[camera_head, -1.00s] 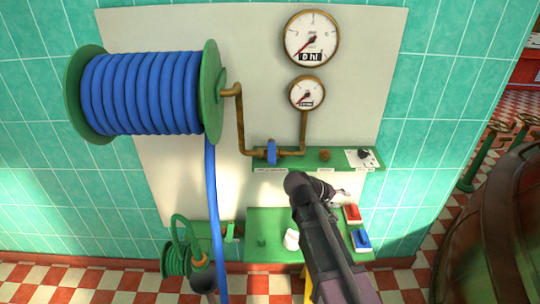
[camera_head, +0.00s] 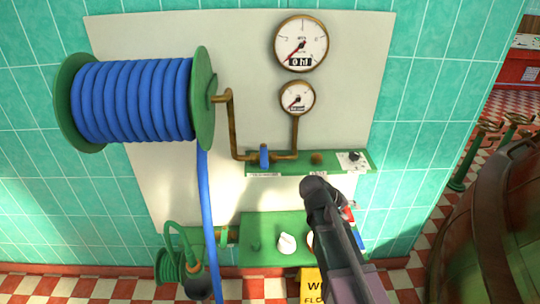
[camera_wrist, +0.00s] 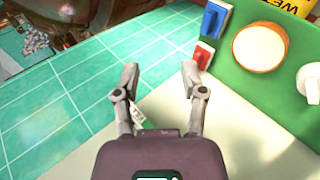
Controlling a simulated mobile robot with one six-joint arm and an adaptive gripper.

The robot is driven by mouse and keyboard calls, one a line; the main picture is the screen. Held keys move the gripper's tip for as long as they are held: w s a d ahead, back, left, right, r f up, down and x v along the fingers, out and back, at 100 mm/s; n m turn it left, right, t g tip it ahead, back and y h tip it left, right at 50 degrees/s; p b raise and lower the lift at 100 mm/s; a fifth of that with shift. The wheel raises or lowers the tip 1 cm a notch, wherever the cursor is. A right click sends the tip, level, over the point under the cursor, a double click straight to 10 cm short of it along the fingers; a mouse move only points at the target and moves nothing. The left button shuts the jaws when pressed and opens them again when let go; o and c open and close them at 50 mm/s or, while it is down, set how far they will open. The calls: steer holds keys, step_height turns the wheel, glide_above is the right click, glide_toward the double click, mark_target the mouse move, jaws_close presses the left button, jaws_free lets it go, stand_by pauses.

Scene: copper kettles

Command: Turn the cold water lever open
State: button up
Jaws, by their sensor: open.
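A blue lever (camera_head: 264,156) stands upright on the brown copper pipe, at the left part of the narrow green shelf in the head view. A small label strip with unreadable print lies below it. My arm reaches up from the lower right, and its dark end is below and to the right of the lever, apart from it. My gripper (camera_wrist: 160,74) shows in the wrist view with its two grey fingers spread and nothing between them. The fingers are hidden behind my arm in the head view. The lever is not in the wrist view.
Two gauges (camera_head: 301,44) hang above the shelf. A large blue hose reel (camera_head: 135,100) is at left, its hose hanging down. A lower green panel bears a white knob (camera_wrist: 309,80), red switch (camera_wrist: 204,55) and blue switch (camera_wrist: 213,20). A copper kettle (camera_head: 490,240) stands at right.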

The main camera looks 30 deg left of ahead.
steer(key=s+d+f+m+g+y+p, duration=0.1)
steer(key=s+d+m+g+y+p, duration=0.1)
steer(key=d, duration=0.9)
steer(key=s+d+m+g+y+p, duration=0.2)
steer(key=s+d+m+g+y, duration=0.2)
steer(key=d, duration=0.8)
steer(key=s+m+y, duration=0.1)
steer(key=s, duration=0.1)
steer(key=shift+s+d+f, duration=0.15)
steer(key=shift+s+f, duration=0.15)
steer(key=shift+f, duration=0.1)
steer(key=shift+c, duration=0.2)
